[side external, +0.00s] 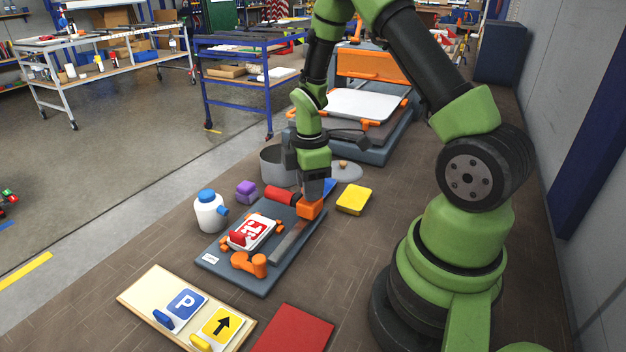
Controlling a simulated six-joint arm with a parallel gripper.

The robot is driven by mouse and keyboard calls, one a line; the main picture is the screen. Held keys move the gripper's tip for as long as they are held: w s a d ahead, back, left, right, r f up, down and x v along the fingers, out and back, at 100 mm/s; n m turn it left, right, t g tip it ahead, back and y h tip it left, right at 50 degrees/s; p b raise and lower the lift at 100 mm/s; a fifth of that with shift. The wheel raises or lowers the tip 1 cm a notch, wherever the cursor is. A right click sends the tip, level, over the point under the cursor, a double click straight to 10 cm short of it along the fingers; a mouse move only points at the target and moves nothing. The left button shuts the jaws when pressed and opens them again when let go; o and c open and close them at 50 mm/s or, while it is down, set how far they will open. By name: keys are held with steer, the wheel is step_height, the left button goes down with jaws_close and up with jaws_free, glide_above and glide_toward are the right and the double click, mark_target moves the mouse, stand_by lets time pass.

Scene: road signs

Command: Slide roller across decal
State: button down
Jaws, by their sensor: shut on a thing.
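A white sign plate with a red-and-white decal (250,231) lies on a dark grey work board (235,278). A red piece shows raised at the decal's left edge. The roller, with a red cylinder (280,195), is at the far side of the board, beyond the decal and apart from it. My gripper (313,192) points down over the board's far right part, just right of the red cylinder. It is shut on the roller; the fingers' contact is partly hidden. An orange block (310,209) shows just below the gripper.
An orange clamp (250,264) and a grey bar (290,243) are on the board. A white bottle (209,213), purple block (246,192), grey pot (279,164) and yellow pad (353,200) stand around it. In front are a sign tray (140,298) and red sheet (292,331).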

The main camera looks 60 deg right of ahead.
steer(key=a, duration=1.2)
steer(key=shift+a, duration=0.15)
steer(key=c, duration=0.8)
jaws_free()
steer(key=shift+r, duration=0.1)
step_height(320, 180, up, 10)
steer(key=shift+f, duration=0.1)
